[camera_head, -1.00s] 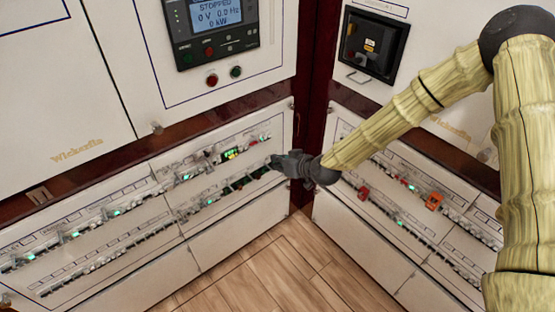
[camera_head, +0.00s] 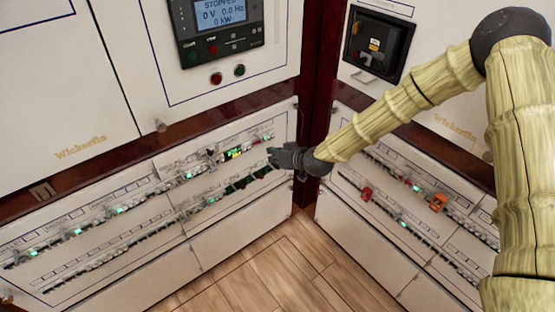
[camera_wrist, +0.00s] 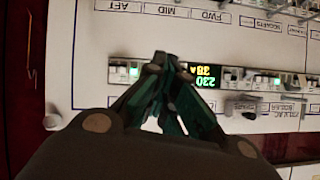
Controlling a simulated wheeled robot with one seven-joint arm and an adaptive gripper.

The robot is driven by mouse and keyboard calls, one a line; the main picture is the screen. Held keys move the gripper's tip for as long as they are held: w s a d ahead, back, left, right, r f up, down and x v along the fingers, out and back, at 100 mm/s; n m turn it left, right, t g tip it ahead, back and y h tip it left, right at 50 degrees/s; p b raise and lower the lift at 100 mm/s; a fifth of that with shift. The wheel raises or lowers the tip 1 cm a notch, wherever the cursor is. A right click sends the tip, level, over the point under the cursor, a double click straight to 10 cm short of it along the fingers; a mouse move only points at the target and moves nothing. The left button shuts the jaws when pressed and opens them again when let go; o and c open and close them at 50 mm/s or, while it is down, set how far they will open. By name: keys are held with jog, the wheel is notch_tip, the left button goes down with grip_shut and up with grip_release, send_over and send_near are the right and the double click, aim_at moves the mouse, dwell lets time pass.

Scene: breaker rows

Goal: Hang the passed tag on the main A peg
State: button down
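My gripper (camera_head: 272,156) is in front of the lower breaker panel, at the right end of its rows, near the cabinet corner. In the wrist view its dark fingers (camera_wrist: 159,62) come together at the tips, with teal inner faces and a small gap lower down. I see no tag clearly between them. A lit meter (camera_wrist: 206,76) with green and yellow digits is just right of the fingertips; it shows in the head view too (camera_head: 235,153). I cannot make out the passed tag or the main A peg.
Breaker rows (camera_head: 120,210) with green lights run along the left panel. A control screen (camera_head: 220,12) is above. The wooden floor (camera_head: 280,265) is clear.

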jog(key=shift+w+a, duration=0.5)
jog(key=shift+w, duration=0.15)
dwell(2.9)
jog(key=s+d+p, duration=0.1)
jog(key=s+d, duration=0.3)
jog(key=s, duration=0.2)
jog(key=shift+s+f+m+t, duration=0.3)
jog(key=shift+f, duration=0.15)
jog(key=shift+r, duration=0.1)
